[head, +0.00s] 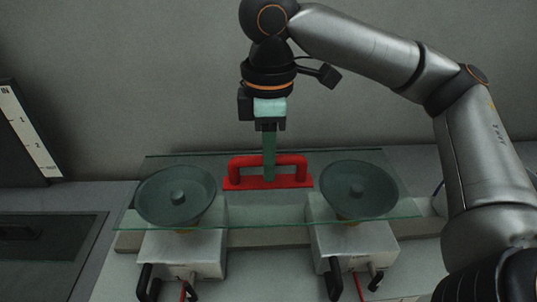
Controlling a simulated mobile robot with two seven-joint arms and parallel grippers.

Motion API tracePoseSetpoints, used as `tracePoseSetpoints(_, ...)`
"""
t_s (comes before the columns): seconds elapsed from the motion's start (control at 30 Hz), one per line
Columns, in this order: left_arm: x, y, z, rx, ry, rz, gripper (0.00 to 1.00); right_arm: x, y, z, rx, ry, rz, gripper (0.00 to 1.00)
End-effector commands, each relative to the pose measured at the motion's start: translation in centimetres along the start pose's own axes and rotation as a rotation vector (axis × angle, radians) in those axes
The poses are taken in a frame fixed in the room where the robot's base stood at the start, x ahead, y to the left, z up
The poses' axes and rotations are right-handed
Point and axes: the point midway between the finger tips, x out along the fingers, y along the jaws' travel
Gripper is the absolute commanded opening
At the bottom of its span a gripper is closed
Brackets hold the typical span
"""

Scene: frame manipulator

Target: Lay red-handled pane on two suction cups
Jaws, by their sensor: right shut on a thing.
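A clear glass pane (268,206) lies roughly level across the middle of the head view, with a red handle (242,183) standing on its top face. My right gripper (269,174) reaches down from above and is shut on the handle's bar. Two dark round suction cups, the left one (176,196) and the right one (358,190), show through the glass below it. The pane spans both cups. Whether it touches them or hangs just above them I cannot tell. My left gripper is not in view.
The cups stand on light boxy mounts, left (182,254) and right (352,243), with black handles at the front. A dark panel (45,255) lies flat at the left. A dark upright board with a white scale (28,132) stands at the far left. A plain grey wall closes the back.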

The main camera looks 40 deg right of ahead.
Motion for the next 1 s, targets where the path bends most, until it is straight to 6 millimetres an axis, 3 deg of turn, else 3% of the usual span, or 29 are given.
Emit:
tracePoseSetpoints(0.97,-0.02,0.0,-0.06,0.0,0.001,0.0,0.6,0.27,-0.06,0.03,0.0,0.004,0.003,0.0)
tracePoseSetpoints(1.0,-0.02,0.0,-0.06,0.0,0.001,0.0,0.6,0.28,-0.06,0.03,0.0,0.004,0.003,0.24)
